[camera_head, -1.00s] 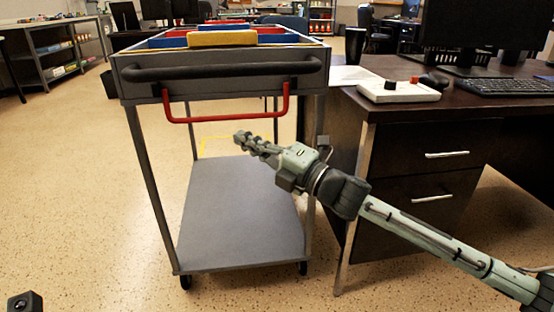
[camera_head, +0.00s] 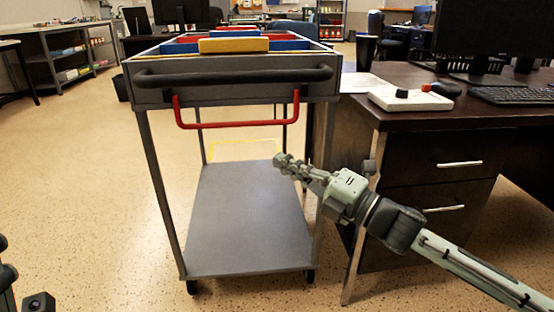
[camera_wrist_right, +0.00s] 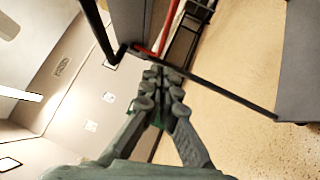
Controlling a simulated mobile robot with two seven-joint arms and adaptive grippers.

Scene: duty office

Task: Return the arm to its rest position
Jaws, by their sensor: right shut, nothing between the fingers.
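My right gripper (camera_head: 285,164) is on the pale green right arm, which comes in from the lower right in the head view. Its fingers are shut with nothing between them. It appears in front of the cart's lower shelf and right leg, pointing up and left. In the right wrist view the closed fingers (camera_wrist_right: 160,90) show in the middle, empty. Of my left arm, only dark parts show at the lower left edge of the head view; its gripper is not seen.
A grey cart (camera_head: 235,88) with a black handle, a red bar (camera_head: 228,125) and coloured blocks on top stands ahead. A dark desk (camera_head: 450,118) with drawers is at right, carrying a white control box (camera_head: 410,97) and a keyboard (camera_head: 515,95). Floor at left is clear.

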